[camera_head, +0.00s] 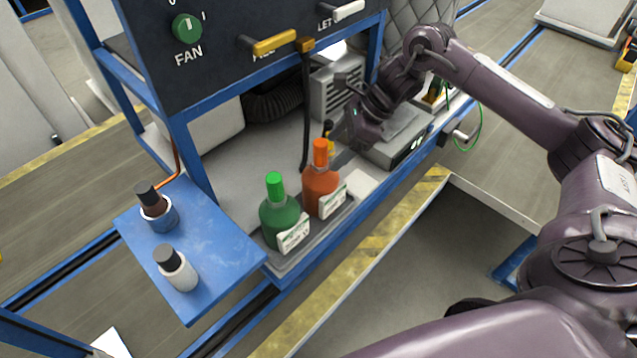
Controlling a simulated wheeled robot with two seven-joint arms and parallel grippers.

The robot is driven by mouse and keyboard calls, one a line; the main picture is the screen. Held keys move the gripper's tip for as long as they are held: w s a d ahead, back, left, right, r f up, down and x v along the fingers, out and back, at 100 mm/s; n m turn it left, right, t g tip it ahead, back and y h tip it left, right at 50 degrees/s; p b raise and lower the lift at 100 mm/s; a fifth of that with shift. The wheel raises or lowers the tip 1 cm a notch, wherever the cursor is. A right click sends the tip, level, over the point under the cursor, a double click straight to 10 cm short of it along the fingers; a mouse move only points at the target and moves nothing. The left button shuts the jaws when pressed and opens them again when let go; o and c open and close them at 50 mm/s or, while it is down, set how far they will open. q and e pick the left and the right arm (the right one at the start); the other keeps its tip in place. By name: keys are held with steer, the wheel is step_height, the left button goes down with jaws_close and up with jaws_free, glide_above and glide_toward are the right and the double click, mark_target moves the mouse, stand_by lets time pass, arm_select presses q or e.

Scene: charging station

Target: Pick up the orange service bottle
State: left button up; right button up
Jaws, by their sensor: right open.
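The orange service bottle (320,187) stands upright on a dark tray (285,258) on the grey shelf of the station. It has an orange cap and a white label low on its right side. A green bottle (278,218) with a bright green cap stands just left of it and nearer. My right gripper (338,150) is open and empty, just behind and to the right of the orange bottle's neck. In this view it overlaps closely with the bottle's edge; I cannot tell whether they touch. My left gripper is out of view.
A black panel (220,50) with a yellow handle (273,43) overhangs the shelf. A black hose (305,110) hangs behind the orange bottle. A grey box (395,150) stands at right.

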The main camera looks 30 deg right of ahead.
mark_target(325, 161)
steer(key=shift+a+f+p, duration=0.6)
steer(key=shift+f+p, duration=0.05)
steer(key=shift+p, duration=0.05)
steer(key=x, duration=0.1)
steer(key=p+x, duration=0.1)
steer(key=x, duration=0.1)
steer(key=shift+w+d+f, duration=0.1)
steer(key=shift+w+f, duration=0.15)
steer(key=shift+f, duration=0.25)
jaws_close()
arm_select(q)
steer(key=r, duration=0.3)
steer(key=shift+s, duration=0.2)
arm_select(e)
steer(key=shift+r, duration=0.1)
